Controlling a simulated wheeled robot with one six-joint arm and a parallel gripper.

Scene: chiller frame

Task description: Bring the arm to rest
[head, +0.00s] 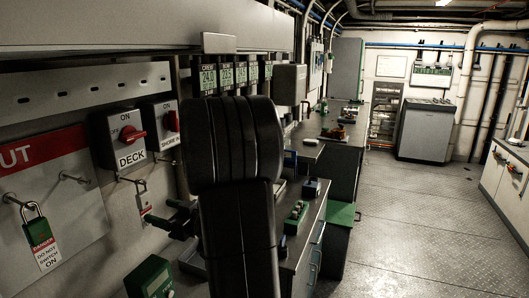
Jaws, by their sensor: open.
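My arm's large black link (235,180) stands upright in the middle of the head view and hides much of what is behind it. My gripper (161,213) shows low to the left of that link, its dark fingers pointing left and apart. Nothing shows between them. It is in front of the wall, below the DECK switch (130,138) and close to a small hanging tag (146,206). Whether it touches the tag cannot be told. The rest of the wrist is partly hidden behind the arm.
A green padlock with a danger tag (40,235) hangs on the board at the left. A green box (149,277) is below the gripper. Benches with small items (297,211) run along the wall behind the arm. The metal floor (410,215) at the right is clear.

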